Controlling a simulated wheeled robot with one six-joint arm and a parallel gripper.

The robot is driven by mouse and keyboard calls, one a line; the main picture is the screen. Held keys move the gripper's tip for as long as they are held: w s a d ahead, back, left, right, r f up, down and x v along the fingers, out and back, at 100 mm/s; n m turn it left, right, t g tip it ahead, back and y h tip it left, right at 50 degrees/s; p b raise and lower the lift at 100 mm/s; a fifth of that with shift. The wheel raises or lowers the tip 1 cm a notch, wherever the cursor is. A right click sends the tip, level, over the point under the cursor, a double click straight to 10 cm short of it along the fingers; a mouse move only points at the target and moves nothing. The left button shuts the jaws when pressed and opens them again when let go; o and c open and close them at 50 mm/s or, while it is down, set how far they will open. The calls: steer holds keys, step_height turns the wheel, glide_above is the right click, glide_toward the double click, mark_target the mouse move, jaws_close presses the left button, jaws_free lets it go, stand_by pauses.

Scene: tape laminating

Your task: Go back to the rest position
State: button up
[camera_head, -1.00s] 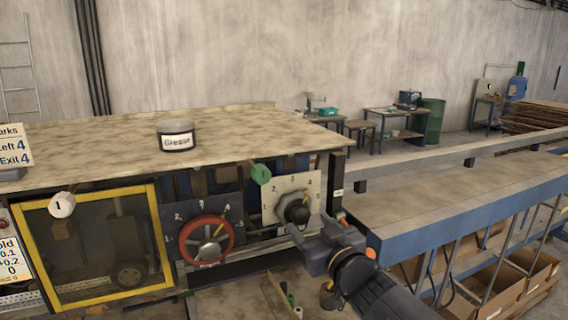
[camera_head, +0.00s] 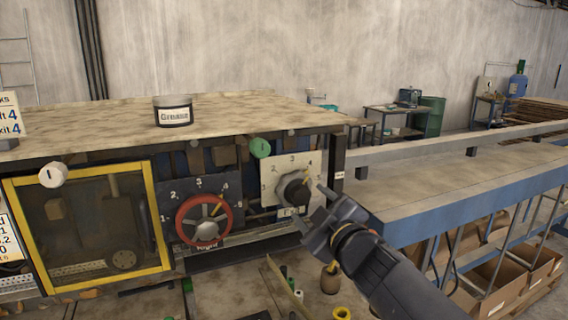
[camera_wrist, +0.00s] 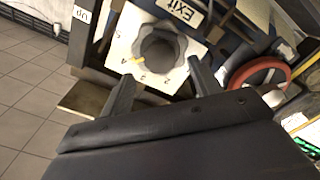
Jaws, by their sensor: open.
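My gripper (camera_head: 308,205) is open and empty, in front of the black knob (camera_head: 293,188) on its pale numbered plate (camera_head: 269,182). In the wrist view, my gripper's two fingers (camera_wrist: 160,72) are spread, with the knob (camera_wrist: 160,47) showing beyond and between them. A clear gap between fingers and knob cannot be judged exactly. The knob has a yellow mark at its edge. An EXIT label (camera_wrist: 182,12) sits by the plate.
A red handwheel (camera_head: 204,221) on a dark numbered panel and a yellow-framed window (camera_head: 158,222) are left of the knob. A grease pot (camera_head: 173,112) stands on the worktop (camera_head: 100,135). A blue-edged conveyor table (camera_head: 450,205) is at the right, with cardboard boxes (camera_head: 495,292) below.

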steer(key=p+v, duration=0.1)
steer(key=v, duration=0.6)
steer(key=shift+s, duration=0.25)
steer(key=shift+d+f, duration=0.1)
steer(key=shift+f, duration=0.05)
